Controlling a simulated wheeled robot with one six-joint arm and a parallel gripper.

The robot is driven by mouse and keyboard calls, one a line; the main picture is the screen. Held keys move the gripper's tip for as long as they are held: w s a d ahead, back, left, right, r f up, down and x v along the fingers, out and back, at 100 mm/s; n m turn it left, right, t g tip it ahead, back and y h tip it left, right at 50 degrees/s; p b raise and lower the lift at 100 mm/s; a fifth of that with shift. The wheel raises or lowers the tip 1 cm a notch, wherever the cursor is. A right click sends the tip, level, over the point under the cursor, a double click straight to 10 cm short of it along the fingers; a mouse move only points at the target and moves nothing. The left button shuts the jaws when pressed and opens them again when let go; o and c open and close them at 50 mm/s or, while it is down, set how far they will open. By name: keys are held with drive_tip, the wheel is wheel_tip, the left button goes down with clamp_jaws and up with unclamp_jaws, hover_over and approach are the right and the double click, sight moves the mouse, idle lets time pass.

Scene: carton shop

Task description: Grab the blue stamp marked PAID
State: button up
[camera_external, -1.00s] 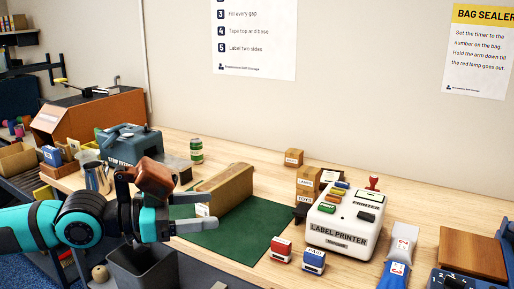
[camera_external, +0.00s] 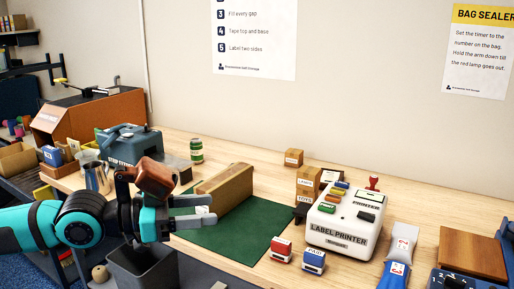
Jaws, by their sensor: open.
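The blue stamp marked PAID (camera_external: 313,262) stands upright near the front edge of the wooden table, in front of the label printer. A similar red stamp (camera_external: 281,249) stands just to its left, a small gap apart. My gripper (camera_external: 213,211) is open and empty, over the left part of the green mat, well to the left of both stamps. Its fingers point right, toward the stamp side of the table.
The white label printer (camera_external: 337,226) stands behind the stamps. A long carton (camera_external: 225,186) lies on the green mat (camera_external: 236,238) behind my gripper. A dark bin (camera_external: 143,266) is below my arm.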

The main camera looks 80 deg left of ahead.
drive_tip(key=m+g, duration=0.9)
drive_tip(key=g, duration=0.8)
hover_over(315, 252)
wheel_tip(315, 252, down, 4)
drive_tip(key=f, duration=1.1)
drive_tip(key=shift+w+f, duration=0.1)
drive_tip(key=shift+w, duration=0.1)
drive_tip(key=shift+s+f, duration=0.2)
drive_tip(key=shift+f, duration=2.55)
drive_tip(key=shift+c, duration=0.2)
drive_tip(key=c, duration=1)
